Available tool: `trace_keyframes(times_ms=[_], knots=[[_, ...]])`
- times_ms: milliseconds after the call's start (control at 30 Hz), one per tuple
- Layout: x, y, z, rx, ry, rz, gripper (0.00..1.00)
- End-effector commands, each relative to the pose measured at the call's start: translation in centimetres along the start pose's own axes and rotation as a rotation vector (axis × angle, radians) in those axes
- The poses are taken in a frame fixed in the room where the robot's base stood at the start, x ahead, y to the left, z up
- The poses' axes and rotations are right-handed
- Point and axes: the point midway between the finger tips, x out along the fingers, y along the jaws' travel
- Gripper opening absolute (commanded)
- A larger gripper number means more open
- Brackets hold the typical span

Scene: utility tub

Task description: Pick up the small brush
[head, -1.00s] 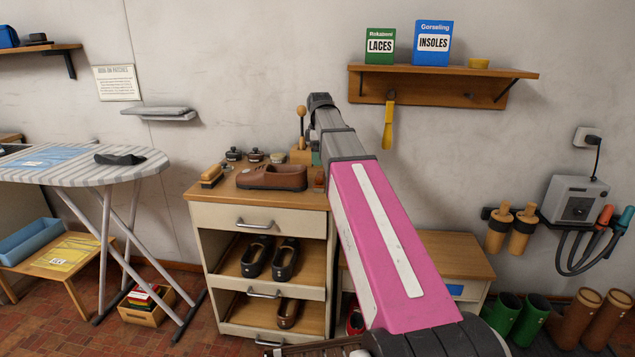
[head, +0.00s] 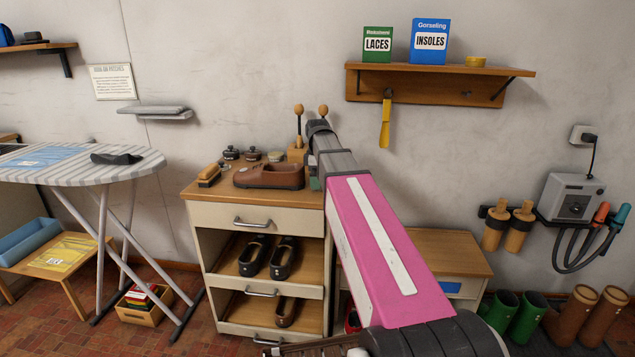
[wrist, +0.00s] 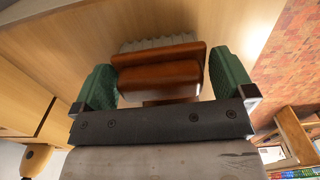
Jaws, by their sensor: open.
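The small brush (wrist: 158,78), with a reddish-brown wooden back and grey bristles, shows in the wrist view on a light wooden surface. My gripper (wrist: 163,82) is open, with one green finger on each side of the brush. Narrow gaps seem to show between the fingers and the wood. In the head view my gripper (head: 314,183) is low at the right edge of the cabinet top, mostly behind my arm. I cannot make out the small brush there.
A brown shoe (head: 270,176) stands on the cabinet top (head: 228,187) just left of my gripper. A larger brush (head: 209,175), several dark tins (head: 231,153) and a wooden stand with knobbed tools (head: 298,130) are also there. A wall shelf (head: 430,85) hangs above right.

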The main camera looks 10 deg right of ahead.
Motion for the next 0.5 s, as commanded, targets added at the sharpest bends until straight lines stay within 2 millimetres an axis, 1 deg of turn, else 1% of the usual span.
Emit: trace_keyframes(times_ms=[67, 100, 200, 500], knots=[[-0.02, 0.01, -0.01, 0.0, 0.0, 0.0, 1.0], [-0.03, 0.01, -0.01, 0.0, 0.0, 0.0, 0.94], [-0.03, 0.01, -0.01, 0.0, 0.0, 0.0, 0.64], [-0.15, 0.01, -0.01, 0.0, 0.0, 0.0, 0.64]])
